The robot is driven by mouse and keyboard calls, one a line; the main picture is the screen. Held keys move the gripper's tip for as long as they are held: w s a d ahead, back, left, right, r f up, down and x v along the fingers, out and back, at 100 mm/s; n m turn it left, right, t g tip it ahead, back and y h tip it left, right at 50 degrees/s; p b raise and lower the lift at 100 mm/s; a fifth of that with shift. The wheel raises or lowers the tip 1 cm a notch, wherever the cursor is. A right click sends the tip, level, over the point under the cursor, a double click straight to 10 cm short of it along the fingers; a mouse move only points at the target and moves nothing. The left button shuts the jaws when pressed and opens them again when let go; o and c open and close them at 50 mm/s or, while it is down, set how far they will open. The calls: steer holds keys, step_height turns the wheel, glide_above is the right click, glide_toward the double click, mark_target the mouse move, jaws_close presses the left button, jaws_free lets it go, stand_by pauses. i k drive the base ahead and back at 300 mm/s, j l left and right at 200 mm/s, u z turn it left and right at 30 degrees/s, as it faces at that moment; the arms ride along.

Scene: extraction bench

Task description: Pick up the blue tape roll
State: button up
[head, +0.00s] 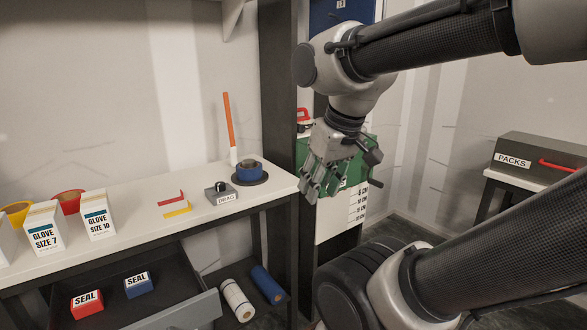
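The blue tape roll (249,170) lies on a dark round base at the right end of the white bench (130,212). An orange stick on a white post stands just behind it. My gripper (321,194) hangs to the right of the roll, past the bench end and in front of a green case. Its fingers point down and look apart, with nothing seen between them. It is clear of the roll in the picture.
A grey block labelled DRAG (221,194) sits close to the roll's left. Red and yellow pieces (175,204) and glove boxes (98,215) stand farther left. A dark post (279,90) rises behind the bench end. An open drawer (180,312) juts out below.

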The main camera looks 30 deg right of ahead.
mark_target(252, 174)
steer(key=i+z, duration=0.1)
steer(key=z, duration=0.35)
steer(key=l+u, duration=0.1)
steer(key=l, duration=0.45)
steer(key=i+l+u, duration=0.1)
steer(key=i+l, duration=0.15)
steer(key=l, duration=0.15)
steer(key=i+l+u, duration=0.15)
steer(key=i+l, duration=0.15)
steer(key=l, duration=0.15)
steer(key=i+j+u, duration=0.15)
steer(key=i, duration=0.45)
